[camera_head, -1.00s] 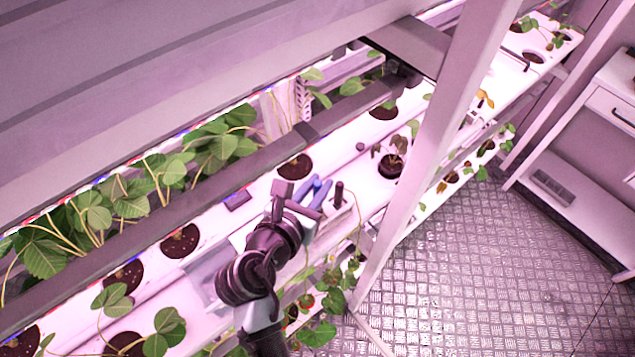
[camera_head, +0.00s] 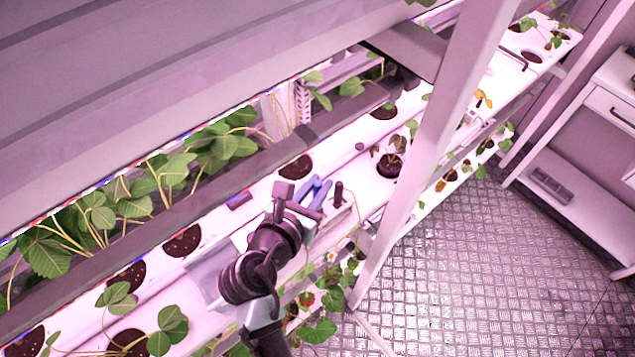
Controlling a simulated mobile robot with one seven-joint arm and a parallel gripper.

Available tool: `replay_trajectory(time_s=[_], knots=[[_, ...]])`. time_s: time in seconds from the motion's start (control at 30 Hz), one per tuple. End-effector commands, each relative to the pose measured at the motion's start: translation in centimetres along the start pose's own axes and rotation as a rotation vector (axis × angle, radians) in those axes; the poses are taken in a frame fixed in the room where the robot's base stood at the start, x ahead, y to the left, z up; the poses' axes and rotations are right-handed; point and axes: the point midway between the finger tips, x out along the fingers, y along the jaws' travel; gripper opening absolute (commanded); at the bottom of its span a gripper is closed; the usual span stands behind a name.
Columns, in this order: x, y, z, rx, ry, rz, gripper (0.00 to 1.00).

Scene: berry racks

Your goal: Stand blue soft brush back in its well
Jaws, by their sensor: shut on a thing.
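My gripper (camera_head: 297,207) is at the front edge of the white growing channel, beside a pale holder (camera_head: 342,214). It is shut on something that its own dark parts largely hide. Two slim blue shapes (camera_head: 314,191) stick up right beside the fingers. I cannot tell whether they are the blue soft brush in the jaws or tool handles in the holder. A dark upright peg or handle (camera_head: 339,195) stands at the right of the holder. The wells are too small and covered to make out.
Dark planting holes and strawberry plants line the channel, with a potted plant (camera_head: 389,165) to the right. A slanted rack post (camera_head: 425,150) stands right of the holder. A beam (camera_head: 200,195) runs behind. The metal floor (camera_head: 470,260) is clear.

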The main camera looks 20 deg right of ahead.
Motion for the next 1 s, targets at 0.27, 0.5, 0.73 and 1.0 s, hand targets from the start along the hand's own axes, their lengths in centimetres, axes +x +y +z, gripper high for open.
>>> replay_trajectory(time_s=[0.27,0.5,0.73,1.0], knots=[[0.0,0.0,0.0,-0.001,0.001,0.0,0.0],[0.0,0.0,-0.1,0.0,0.001,0.0,0.0],[0.1,0.0,-0.4,0.0,0.001,0.0,0.0],[0.4,0.0,-1.0,0.0,0.001,0.0,0.0]])
